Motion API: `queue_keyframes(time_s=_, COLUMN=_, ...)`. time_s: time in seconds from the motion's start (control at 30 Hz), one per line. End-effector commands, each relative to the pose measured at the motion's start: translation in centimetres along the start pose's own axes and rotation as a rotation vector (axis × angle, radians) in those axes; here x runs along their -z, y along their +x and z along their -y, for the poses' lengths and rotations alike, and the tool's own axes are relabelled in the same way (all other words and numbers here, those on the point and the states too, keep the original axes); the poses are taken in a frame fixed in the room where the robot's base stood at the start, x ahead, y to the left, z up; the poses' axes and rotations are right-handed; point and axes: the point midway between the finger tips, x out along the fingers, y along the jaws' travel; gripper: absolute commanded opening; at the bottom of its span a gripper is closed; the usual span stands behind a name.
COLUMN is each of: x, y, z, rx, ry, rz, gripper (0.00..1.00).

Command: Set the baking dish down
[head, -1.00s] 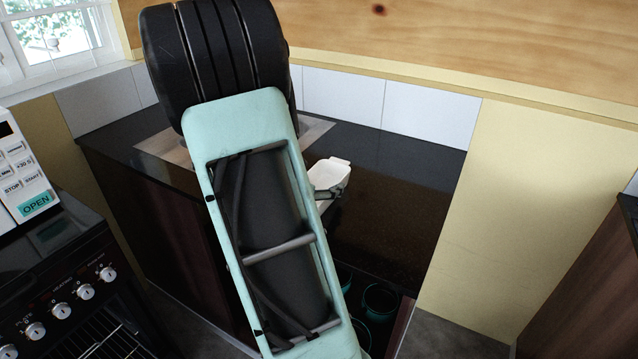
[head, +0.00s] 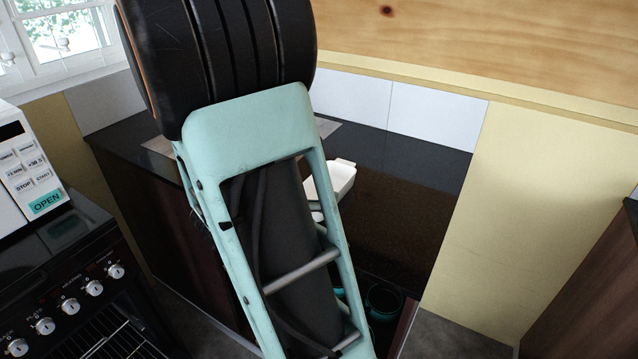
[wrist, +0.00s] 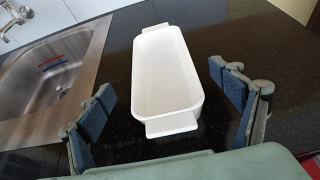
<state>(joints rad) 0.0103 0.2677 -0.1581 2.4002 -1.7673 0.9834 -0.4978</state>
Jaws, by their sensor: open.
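The white baking dish (wrist: 163,82) rests upright on the black countertop (wrist: 215,38) in the wrist view, its near handle toward me. It also shows in the head view (head: 336,178), partly hidden behind my arm. My gripper (wrist: 170,112) is open, with its blue-padded fingers apart on either side of the dish's near end. There is a visible gap between each finger and the dish. In the head view my arm hides most of the gripper.
A steel sink (wrist: 50,75) with a tap lies left of the dish. The counter (head: 400,215) is clear to the right. An open drawer with dark teal pots (head: 383,300) is below the counter front. An oven (head: 75,290) and a white microwave (head: 25,165) stand at the left.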

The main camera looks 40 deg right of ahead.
Motion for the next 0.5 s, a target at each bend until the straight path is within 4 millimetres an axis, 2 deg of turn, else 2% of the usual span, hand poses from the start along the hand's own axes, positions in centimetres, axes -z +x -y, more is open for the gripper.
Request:
queue_keyframes(time_s=0.1, x=-0.1, y=-2.0, z=-0.1, rx=-0.003, ry=-0.001, rz=0.000, gripper=0.85)
queue_keyframes(time_s=0.2, x=-0.1, y=-2.9, z=0.0, rx=-0.002, ry=-0.001, rz=0.000, gripper=0.85)
queue_keyframes(time_s=0.5, x=0.0, y=-3.5, z=0.1, rx=0.002, ry=-0.002, rz=0.000, gripper=0.85)
